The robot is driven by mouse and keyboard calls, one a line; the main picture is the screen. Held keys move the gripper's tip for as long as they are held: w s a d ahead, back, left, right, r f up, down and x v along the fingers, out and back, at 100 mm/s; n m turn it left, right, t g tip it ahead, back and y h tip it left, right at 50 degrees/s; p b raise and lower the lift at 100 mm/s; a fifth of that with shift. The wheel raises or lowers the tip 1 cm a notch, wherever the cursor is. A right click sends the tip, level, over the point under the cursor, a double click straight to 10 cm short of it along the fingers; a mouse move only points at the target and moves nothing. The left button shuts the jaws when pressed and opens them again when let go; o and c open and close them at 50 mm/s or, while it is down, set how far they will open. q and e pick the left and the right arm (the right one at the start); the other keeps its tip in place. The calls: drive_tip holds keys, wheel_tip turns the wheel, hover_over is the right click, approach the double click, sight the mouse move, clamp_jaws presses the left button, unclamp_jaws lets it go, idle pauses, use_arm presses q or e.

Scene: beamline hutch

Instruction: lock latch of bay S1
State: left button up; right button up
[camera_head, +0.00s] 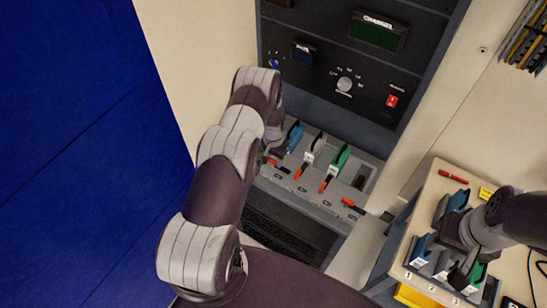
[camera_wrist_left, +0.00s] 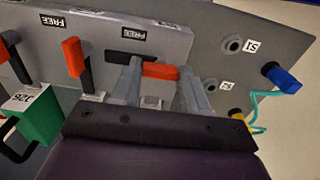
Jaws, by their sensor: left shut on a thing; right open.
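The rack's bay row (camera_head: 330,195) in the head view has a blue module (camera_head: 294,136), a white one (camera_head: 309,152) and a green one (camera_head: 340,159). Orange-red latch levers stand at their fronts. My left gripper (camera_head: 271,152) is at the leftmost bay, its fingers mostly hidden by my arm. In the left wrist view, my left gripper (camera_wrist_left: 163,88) is shut on an orange-red latch handle (camera_wrist_left: 160,71). A tag reading S1 (camera_wrist_left: 251,46) is on the panel to the right. My right gripper (camera_head: 458,245) is open over the modules on the side table, its fingertips partly hidden.
In the left wrist view, a green module (camera_wrist_left: 38,115) is at left, and a blue plug (camera_wrist_left: 282,78) with a teal cable is at right.

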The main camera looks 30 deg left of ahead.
use_arm(q)
drive_tip(key=shift+f+n+b, duration=0.15)
drive_tip(key=shift+n+b, duration=0.15)
drive_tip(key=shift+b, duration=0.15)
drive_tip(key=n+b, duration=0.5)
drive_tip(key=b, duration=0.1)
drive_tip(key=shift+f+n+b, duration=0.1)
drive_tip(key=shift+n+b, duration=0.2)
drive_tip(key=shift+w+n+b, duration=0.1)
drive_tip(key=shift+n+b, duration=0.65)
drive_tip(key=shift+n, duration=0.15)
drive_tip(key=n+b, duration=0.3)
drive_tip(key=n, duration=0.2)
drive_tip(key=n+b, duration=0.1)
drive_tip(key=n, duration=0.1)
drive_tip(key=n+b, duration=0.1)
drive_tip(key=n, duration=0.1)
drive_tip(key=shift+r, duration=0.25)
drive_tip(key=shift+n+b, duration=0.3)
drive_tip(key=o, duration=1.1)
drive_tip(key=shift+c, duration=0.2)
